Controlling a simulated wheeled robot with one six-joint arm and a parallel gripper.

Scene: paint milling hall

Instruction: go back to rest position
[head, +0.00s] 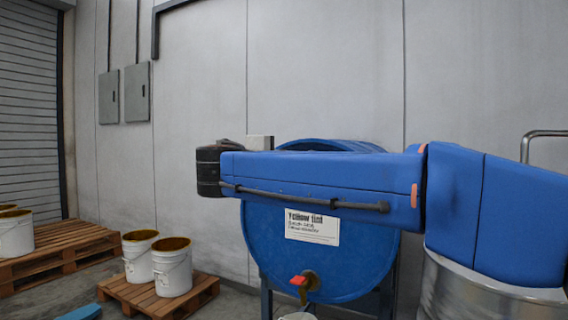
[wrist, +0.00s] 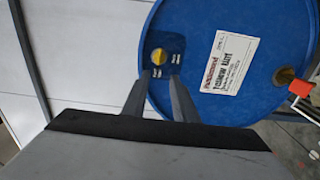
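My gripper (wrist: 160,75) shows in the wrist view as two grey fingers with a clear gap between their tips; it looks open and empty. The tips point at the face of a blue drum, over a dark patch with a yellow round cap (wrist: 158,57). I cannot tell how far the tips are from the drum. In the head view my blue arm stretches across the picture from right to left, raised in front of a blue drum (head: 320,255). The gripper's fingers are hidden there.
The drum has a white label (head: 312,227) and a tap with a red handle (head: 299,281). A steel drum (head: 470,297) stands at the right, close under my arm. White buckets (head: 172,272) stand on wooden pallets (head: 200,296) at the left. A grey wall is behind.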

